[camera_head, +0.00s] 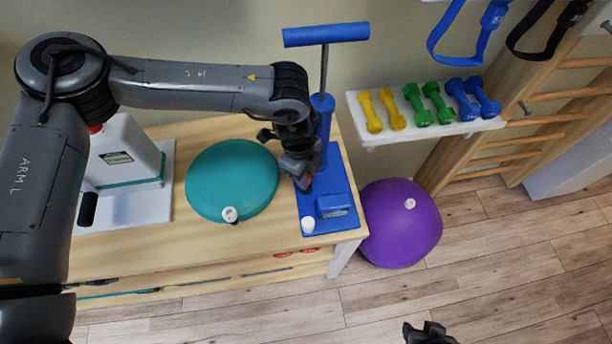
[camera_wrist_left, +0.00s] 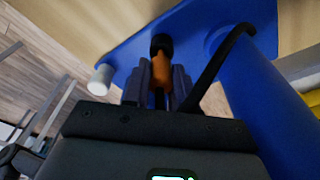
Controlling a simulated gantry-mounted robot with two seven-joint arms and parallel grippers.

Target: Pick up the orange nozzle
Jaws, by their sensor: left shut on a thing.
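The orange nozzle (camera_wrist_left: 161,67), with a black end, sits between the two fingers of my left gripper (camera_wrist_left: 160,82) in the left wrist view. The fingers are shut on it. In the head view my left gripper (camera_head: 303,181) is over the blue pump base (camera_head: 312,216), and only a small orange bit of the nozzle (camera_head: 308,183) shows. The blue pump (camera_head: 325,60) stands upright with its handle at the top, just behind the gripper. Part of my right gripper (camera_head: 428,333) shows at the bottom edge; its fingers cannot be made out.
A teal cushion (camera_head: 232,180) lies left of the pump on the wooden table (camera_head: 185,238). A small white cap (camera_head: 308,225) is on the base's front corner. A purple ball (camera_head: 400,223) is on the floor at right. A shelf (camera_head: 412,133) holds several dumbbells.

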